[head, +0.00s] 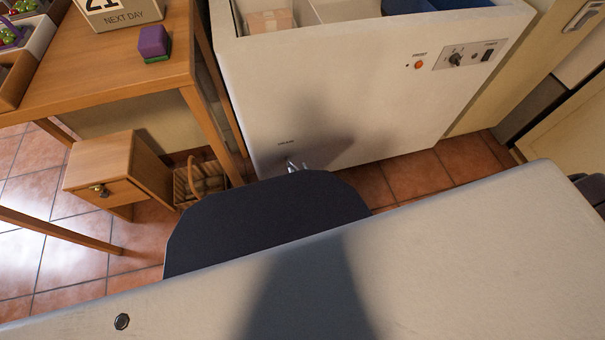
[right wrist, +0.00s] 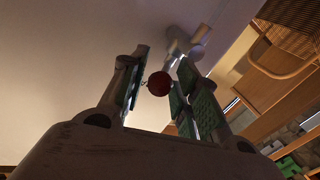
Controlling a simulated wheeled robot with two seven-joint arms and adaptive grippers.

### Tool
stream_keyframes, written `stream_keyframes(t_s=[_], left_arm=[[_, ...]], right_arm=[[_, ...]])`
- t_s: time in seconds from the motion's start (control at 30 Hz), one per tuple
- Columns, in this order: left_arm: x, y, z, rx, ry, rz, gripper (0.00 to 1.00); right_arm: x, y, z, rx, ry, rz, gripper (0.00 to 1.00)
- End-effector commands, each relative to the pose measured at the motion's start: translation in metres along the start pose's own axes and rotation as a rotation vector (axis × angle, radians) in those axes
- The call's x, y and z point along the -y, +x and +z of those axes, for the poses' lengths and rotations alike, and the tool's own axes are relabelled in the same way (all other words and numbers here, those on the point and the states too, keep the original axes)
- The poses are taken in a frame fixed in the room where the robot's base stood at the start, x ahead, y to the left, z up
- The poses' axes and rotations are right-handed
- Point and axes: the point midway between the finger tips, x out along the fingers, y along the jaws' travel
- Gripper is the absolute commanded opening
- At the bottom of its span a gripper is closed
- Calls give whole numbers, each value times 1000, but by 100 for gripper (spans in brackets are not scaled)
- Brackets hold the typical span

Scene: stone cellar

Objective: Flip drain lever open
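The drain lever shows in the right wrist view as a red round knob (right wrist: 159,83) in front of a pale metal drain fitting (right wrist: 186,44). My right gripper (right wrist: 160,75) is open, with its green-padded fingers on either side of the knob. The knob seems close to the right-hand finger; I cannot tell whether they touch. In the head view, small metallic parts (head: 292,165) show low on the white chest freezer (head: 330,95), below a small label, mostly hidden behind my own dark body. I cannot tell there which is fitting and which is gripper. My left gripper is not in view.
A wooden table (head: 110,75) with a purple-and-green block (head: 154,43) stands left of the freezer. Below it are a small wooden drawer cabinet (head: 118,172) and a wicker basket (head: 199,182). The freezer's control panel (head: 470,55) is at upper right. Tiled floor shows between.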

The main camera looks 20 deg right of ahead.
Motion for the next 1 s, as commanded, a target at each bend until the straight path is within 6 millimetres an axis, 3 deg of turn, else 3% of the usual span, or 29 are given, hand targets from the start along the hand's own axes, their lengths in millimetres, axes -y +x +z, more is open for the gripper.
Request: stream_keyframes(t_s=[0.47, 1.0], left_arm=[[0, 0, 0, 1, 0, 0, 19], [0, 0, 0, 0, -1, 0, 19]], right_arm=[[0, -6, 0, 0, -1, 0, 31], [0, -56, 0, 1, 0, 0, 31]])
